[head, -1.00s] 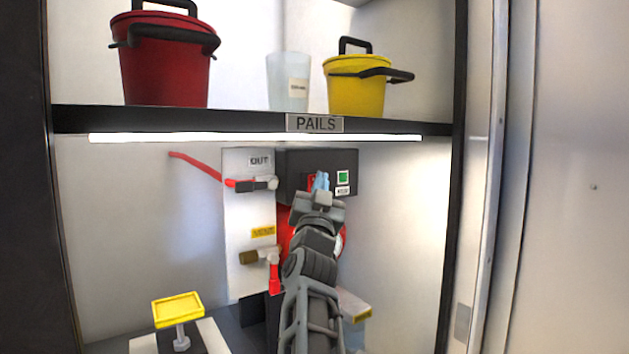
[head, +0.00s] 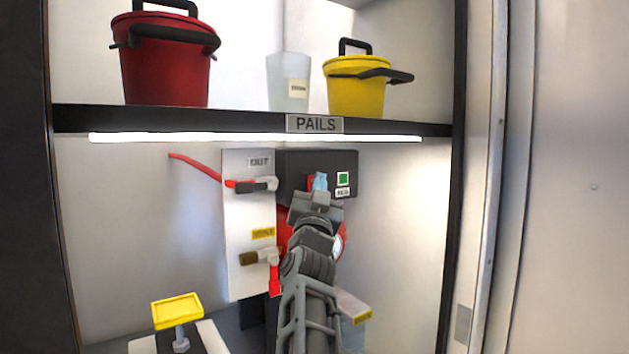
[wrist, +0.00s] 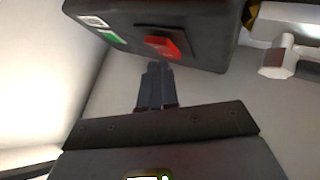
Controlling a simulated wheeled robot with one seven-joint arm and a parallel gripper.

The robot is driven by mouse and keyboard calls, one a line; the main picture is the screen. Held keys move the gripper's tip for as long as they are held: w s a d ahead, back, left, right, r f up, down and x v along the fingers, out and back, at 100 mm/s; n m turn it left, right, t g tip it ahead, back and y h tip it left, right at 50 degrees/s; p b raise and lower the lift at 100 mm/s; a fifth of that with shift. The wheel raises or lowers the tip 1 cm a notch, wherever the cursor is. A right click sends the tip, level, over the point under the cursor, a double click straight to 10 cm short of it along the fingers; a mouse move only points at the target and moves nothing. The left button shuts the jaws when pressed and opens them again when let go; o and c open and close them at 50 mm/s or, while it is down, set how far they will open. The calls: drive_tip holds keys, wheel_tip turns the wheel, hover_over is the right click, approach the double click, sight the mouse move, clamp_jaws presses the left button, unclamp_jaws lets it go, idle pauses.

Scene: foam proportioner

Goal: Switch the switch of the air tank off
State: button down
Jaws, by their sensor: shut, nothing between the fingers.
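The air tank's dark control box (head: 293,166) is on the back wall under the shelf, with a green square (head: 343,178) and a label on its right. In the wrist view the box (wrist: 205,27) carries a red rocker switch (wrist: 165,46) beside a green square (wrist: 113,36). My gripper (head: 320,182) is in front of the box and partly covers the red switch. In the wrist view its fingers (wrist: 156,68) are together and empty, their tips just short of the switch; contact cannot be told. The red tank (head: 283,232) is mostly hidden behind my arm.
A white panel (head: 236,215) with two valves is left of the box; a red hose (head: 195,165) runs from it. The shelf (head: 200,122) above holds a red pail (head: 168,65), a clear cup and a yellow pail (head: 356,92). A yellow-topped stand (head: 177,310) is lower left.

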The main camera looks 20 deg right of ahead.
drive_tip(key=shift+s, duration=0.1)
drive_tip(key=shift+s+d+p, duration=0.2)
drive_tip(key=shift+s+p, duration=0.15)
drive_tip(key=shift+s, duration=0.25)
drive_tip(key=s, duration=0.1)
drive_tip(key=s+d+p, duration=0.1)
drive_tip(key=s, duration=0.1)
drive_tip(key=s+p, duration=0.1)
drive_tip(key=shift+s+d+f, duration=0.25)
drive_tip(key=shift+s+f, duration=0.1)
drive_tip(key=shift+f, duration=0.05)
idle(0.3)
